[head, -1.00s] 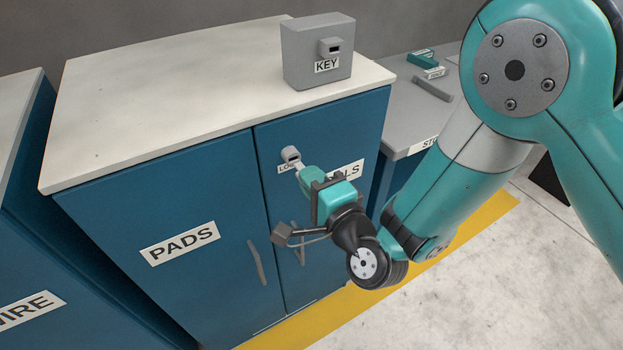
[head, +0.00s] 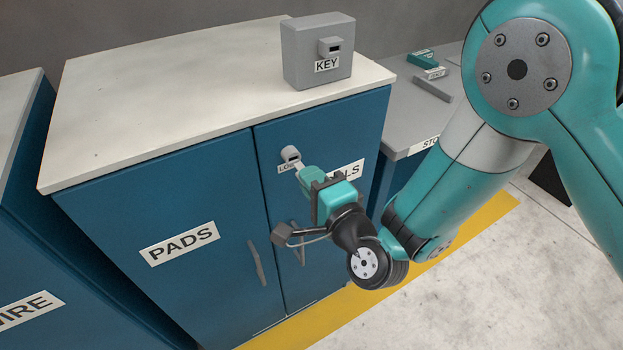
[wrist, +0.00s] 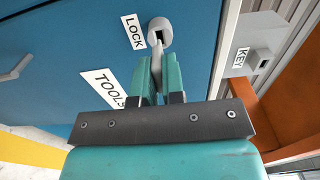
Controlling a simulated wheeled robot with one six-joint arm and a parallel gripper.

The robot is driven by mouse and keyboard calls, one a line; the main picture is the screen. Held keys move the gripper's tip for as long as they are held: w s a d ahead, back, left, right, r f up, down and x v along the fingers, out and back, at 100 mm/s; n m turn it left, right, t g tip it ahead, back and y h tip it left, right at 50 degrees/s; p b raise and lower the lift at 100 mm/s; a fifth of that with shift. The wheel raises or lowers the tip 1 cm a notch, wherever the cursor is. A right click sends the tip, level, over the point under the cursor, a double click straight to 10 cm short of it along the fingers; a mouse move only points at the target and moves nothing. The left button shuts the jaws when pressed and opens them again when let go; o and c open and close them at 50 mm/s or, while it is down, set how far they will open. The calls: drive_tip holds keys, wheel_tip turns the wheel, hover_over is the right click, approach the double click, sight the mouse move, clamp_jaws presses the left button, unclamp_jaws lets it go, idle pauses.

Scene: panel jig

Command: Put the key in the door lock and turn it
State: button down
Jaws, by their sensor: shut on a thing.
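The door lock (head: 290,154) is a grey round cylinder on the blue TOOLS door, above a LOCK label. It also shows at the top of the wrist view (wrist: 161,25), with a dark slot in its face. My gripper (wrist: 158,68) has its teal fingers shut on a pale grey key (wrist: 154,44). The key sticks out from the fingertips and its far end overlaps the lock's face. I cannot tell whether its tip is inside the slot. In the head view my gripper (head: 305,178) is just below and right of the lock.
A grey KEY box (head: 305,50) stands on the white cabinet top (head: 150,85). The PADS door (head: 160,200) and the TOOLS door (head: 340,125) are closed, with bar handles low down. A grey bench (head: 400,120) with small items stands at right. Open floor lies in front.

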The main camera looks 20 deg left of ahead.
drive_tip(key=shift+p+x, duration=0.9)
drive_tip(key=shift+p, duration=1.1)
drive_tip(key=shift+p+x, duration=0.75)
drive_tip(key=shift+p, duration=1.65)
drive_tip(key=c, duration=1.1)
unclamp_jaws()
drive_tip(key=shift+c, duration=0.2)
drive_tip(key=shift+f+b, duration=0.15)
drive_tip(key=shift+b, duration=0.3)
